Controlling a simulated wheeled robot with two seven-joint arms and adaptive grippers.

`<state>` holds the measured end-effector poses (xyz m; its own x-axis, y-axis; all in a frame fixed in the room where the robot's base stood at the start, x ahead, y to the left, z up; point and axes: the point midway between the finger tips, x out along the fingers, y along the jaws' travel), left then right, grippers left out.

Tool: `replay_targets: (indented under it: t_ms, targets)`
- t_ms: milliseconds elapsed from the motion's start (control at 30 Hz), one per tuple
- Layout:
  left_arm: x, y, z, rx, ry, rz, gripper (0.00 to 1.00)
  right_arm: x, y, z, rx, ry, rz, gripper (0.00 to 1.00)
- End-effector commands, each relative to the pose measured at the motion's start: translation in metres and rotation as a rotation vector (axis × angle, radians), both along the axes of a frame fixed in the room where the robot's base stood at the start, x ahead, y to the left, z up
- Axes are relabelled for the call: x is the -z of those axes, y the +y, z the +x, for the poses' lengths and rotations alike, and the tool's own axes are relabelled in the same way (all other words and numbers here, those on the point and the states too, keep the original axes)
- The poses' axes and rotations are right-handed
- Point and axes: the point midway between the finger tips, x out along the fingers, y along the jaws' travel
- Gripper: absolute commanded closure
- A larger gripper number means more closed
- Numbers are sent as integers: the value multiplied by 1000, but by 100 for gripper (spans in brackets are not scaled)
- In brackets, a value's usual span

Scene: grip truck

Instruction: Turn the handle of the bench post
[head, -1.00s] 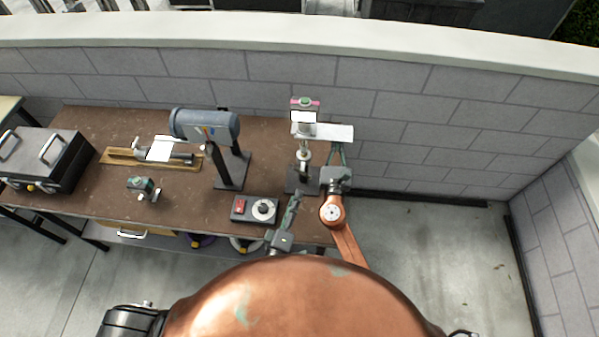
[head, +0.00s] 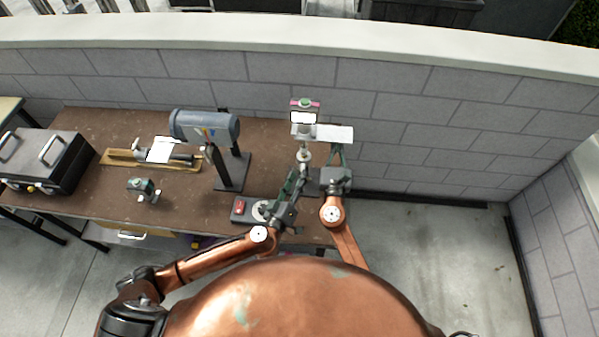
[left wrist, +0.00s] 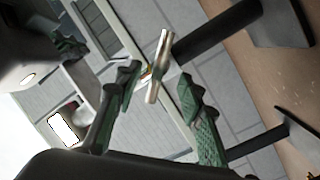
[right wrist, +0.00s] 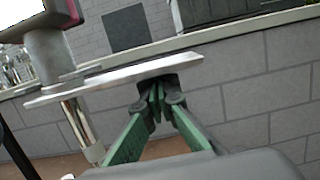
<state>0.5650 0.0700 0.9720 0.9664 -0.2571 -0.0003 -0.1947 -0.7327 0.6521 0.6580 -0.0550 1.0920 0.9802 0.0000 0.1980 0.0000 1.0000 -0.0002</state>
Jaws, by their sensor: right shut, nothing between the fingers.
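The bench post stands at the right end of the bench, with a pink-and-green top (head: 304,104) and a pale flat plate (head: 338,134); the plate also shows in the right wrist view (right wrist: 110,84). A short metallic bar, seemingly the handle (left wrist: 158,66), shows in the left wrist view. My left gripper (head: 299,174) is open, its fingers (left wrist: 160,95) on either side of the bar in that picture; contact cannot be told. My right gripper (head: 338,152) is shut and empty, its tips (right wrist: 157,97) just below the plate's edge.
A blue-grey cylinder on black stands (head: 205,127) is left of the post. A control box with a red switch (head: 241,206) lies near the bench's front edge, partly behind my left arm. A grey block wall (head: 430,125) runs behind. Open floor (head: 420,250) lies right.

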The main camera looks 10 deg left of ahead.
Motion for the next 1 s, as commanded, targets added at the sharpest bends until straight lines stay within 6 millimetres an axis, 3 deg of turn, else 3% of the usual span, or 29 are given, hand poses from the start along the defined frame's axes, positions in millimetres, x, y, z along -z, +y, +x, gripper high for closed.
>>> replay_targets:
  t_ms: [200,567,1000]
  targets:
    - [0,-6,22,1,-1,0,64,-3,1,0,0,-5,1,100]
    - [0,-7,26,1,1,0,64,-3,1,0,0,-5,1,100]
    - [0,-7,26,0,1,0,94,-3,0,0,0,-5,1,100]
